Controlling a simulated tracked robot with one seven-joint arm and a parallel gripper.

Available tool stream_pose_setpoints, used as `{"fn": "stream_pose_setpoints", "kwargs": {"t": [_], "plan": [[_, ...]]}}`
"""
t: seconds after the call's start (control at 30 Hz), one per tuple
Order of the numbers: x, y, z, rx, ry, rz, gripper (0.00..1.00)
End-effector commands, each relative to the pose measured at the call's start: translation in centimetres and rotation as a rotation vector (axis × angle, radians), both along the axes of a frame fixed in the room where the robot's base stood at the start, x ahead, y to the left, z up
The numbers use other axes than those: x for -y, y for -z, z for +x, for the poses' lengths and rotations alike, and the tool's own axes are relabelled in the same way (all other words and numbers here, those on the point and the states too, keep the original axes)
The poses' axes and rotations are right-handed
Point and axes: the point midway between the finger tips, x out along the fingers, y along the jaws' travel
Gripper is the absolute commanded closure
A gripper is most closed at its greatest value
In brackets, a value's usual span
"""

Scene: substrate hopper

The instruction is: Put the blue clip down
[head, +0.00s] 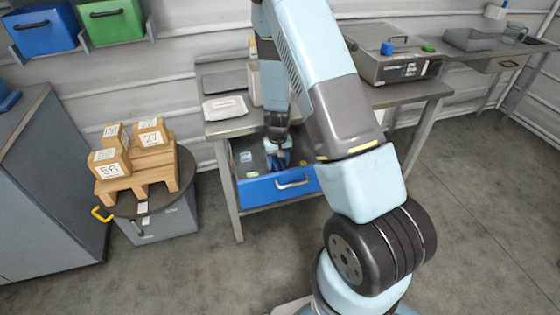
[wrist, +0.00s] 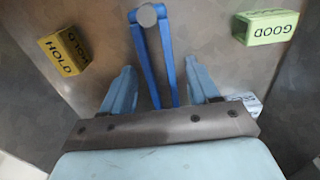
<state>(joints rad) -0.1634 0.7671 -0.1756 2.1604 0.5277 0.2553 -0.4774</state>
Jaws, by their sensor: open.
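The blue clip (wrist: 168,55), two long blue legs joined at a round grey head, lies between my fingers in the wrist view. My gripper (wrist: 159,68) is open, with visible gaps between its light-blue fingers and the clip's legs. In the head view my gripper (head: 278,157) points down into the open blue-fronted drawer (head: 262,190) under the workbench. The clip cannot be told apart from the fingers there. Whether the clip rests flat on the drawer floor is hard to tell.
A yellow HOLD block (wrist: 63,54) and a green GOOD block (wrist: 265,27) lie on either side of the clip. The workbench top (head: 232,126) overhangs the drawer's back. A grey case (head: 395,68) stands on the bench, and numbered wooden blocks (head: 108,168) stand at left.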

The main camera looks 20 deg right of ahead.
Motion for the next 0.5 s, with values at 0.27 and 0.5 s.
{"fn": "stream_pose_setpoints", "kwargs": {"t": [0.27, 0.5], "plan": [[-0.1, -2.2, 0.1, 0.004, -0.001, 0.0, 0.4], [0.0, -6.3, 0.1, 0.003, -0.001, 0.0, 0.4]]}}
